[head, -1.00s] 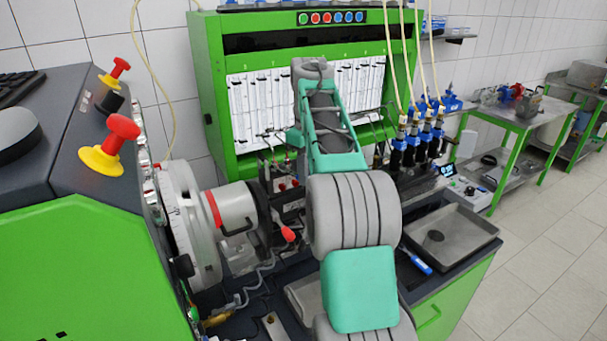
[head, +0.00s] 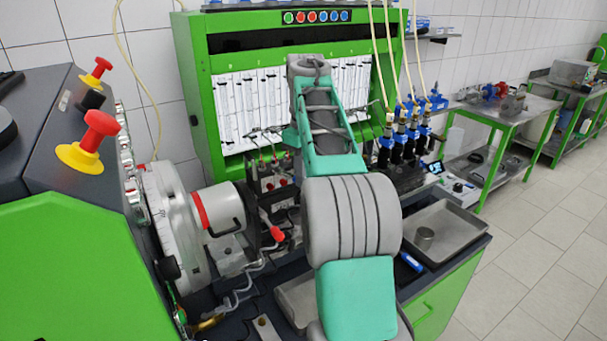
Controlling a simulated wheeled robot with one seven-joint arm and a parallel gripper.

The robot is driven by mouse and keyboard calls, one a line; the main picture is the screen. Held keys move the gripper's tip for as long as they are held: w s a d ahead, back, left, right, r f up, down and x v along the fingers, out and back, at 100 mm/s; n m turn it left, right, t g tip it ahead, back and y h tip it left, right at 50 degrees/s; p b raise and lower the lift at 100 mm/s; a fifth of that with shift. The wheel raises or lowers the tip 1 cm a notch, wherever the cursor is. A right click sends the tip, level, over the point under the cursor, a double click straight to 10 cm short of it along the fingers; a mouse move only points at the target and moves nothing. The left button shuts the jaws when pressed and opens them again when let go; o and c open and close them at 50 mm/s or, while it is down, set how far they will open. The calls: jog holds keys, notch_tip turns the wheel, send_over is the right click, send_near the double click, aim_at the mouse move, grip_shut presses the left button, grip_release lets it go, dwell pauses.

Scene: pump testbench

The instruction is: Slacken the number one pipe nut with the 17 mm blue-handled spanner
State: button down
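A blue handle (head: 411,262) lies on the dark bench top just right of my arm, in front of the metal tray. Its other end is not visible, so I cannot tell whether it is the 17 mm spanner. The pump area (head: 275,185) with thin metal pipes and small red parts sits left of my arm, beyond the grey drive housing (head: 226,207). The number one pipe nut is too small to pick out. My gripper is not visible.
The green-framed gauge panel (head: 240,100) closes off the back. A red-and-yellow stop knob (head: 88,148) sits at left. Floor at right is clear.

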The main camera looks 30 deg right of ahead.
jog(key=shift+s+d+r+p, duration=0.15)
jog(key=shift+s+r+p, duration=0.3)
jog(key=shift+r, duration=0.35)
jog(key=shift+s+d+r+p, duration=0.2)
jog(key=shift+s+r+p, duration=0.25)
jog(key=shift+r, duration=0.4)
jog(key=shift+s+d+r+p, duration=0.15)
jog(key=shift+s+r+p, duration=0.3)
jog(key=shift+r, duration=0.35)
